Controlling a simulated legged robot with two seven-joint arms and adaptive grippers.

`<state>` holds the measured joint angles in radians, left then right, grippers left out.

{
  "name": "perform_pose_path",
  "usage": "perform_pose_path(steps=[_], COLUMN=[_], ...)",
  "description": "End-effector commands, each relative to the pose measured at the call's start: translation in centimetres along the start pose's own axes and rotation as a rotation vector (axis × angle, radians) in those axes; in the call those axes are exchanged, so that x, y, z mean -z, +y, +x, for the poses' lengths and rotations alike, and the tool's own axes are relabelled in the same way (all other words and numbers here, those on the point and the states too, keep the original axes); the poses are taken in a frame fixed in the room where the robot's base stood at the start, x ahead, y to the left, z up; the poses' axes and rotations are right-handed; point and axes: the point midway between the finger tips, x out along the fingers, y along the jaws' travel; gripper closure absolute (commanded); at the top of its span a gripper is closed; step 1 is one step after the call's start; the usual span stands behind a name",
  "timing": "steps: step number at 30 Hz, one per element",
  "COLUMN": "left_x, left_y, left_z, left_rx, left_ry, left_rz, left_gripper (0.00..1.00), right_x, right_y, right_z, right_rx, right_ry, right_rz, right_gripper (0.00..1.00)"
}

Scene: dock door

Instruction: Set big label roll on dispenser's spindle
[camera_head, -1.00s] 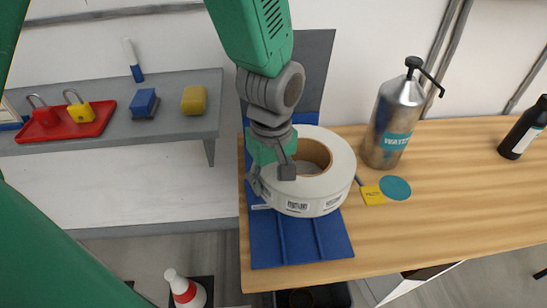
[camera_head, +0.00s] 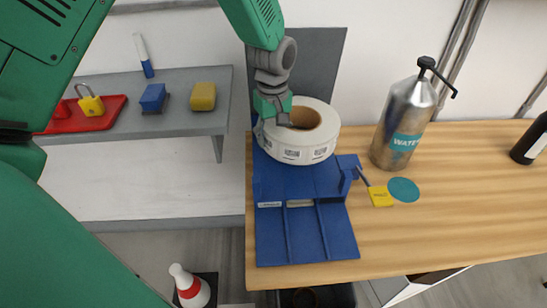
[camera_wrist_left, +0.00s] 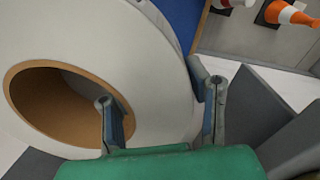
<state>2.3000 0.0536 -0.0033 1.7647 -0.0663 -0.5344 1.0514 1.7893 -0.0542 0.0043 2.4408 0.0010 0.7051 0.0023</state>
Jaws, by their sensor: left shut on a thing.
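The big label roll (camera_head: 314,144) is white with a brown cardboard core, its core opening facing up. It is over the back of the blue dispenser (camera_head: 290,243); whether it touches the dispenser I cannot tell. My left gripper (camera_head: 277,122) is shut on the roll's left side. In the left wrist view, the gripper (camera_wrist_left: 160,92) has one finger inside the core and one outside the rim of the roll (camera_wrist_left: 100,35). Blue uprights stand at the dispenser's sides. I cannot make out the spindle. My right gripper is not in view.
A steel water bottle (camera_head: 405,120) stands right of the dispenser, near a yellow tag (camera_head: 380,196) and a teal disc (camera_head: 403,190). A grey panel (camera_head: 318,70) rises behind. The wooden bench (camera_head: 450,220) is clear at front right.

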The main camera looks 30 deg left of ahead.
Motion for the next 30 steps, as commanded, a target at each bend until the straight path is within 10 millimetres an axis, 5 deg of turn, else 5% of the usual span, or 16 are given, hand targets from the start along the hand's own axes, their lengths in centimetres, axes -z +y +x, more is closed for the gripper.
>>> perform_pose_path(steps=[19,28,29,30], left_x=[-0.1,0.4,0.3,0.4], left_y=[0.2,0.3,0.1,0.1], left_z=[7.5,8.2,8.3,8.3], left_rx=[-0.003,-0.005,-0.002,-0.001], left_ry=[0.003,0.002,0.000,0.000], left_rz=[-0.001,-0.001,-0.001,-0.001], left_gripper=[1.00,1.00,0.54,0.40], right_x=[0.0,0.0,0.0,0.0], right_y=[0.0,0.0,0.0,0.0], right_z=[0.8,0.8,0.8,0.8], right_rx=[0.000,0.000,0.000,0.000], right_ry=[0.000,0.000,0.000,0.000], right_rz=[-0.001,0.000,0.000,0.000], right_gripper=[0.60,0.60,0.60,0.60])
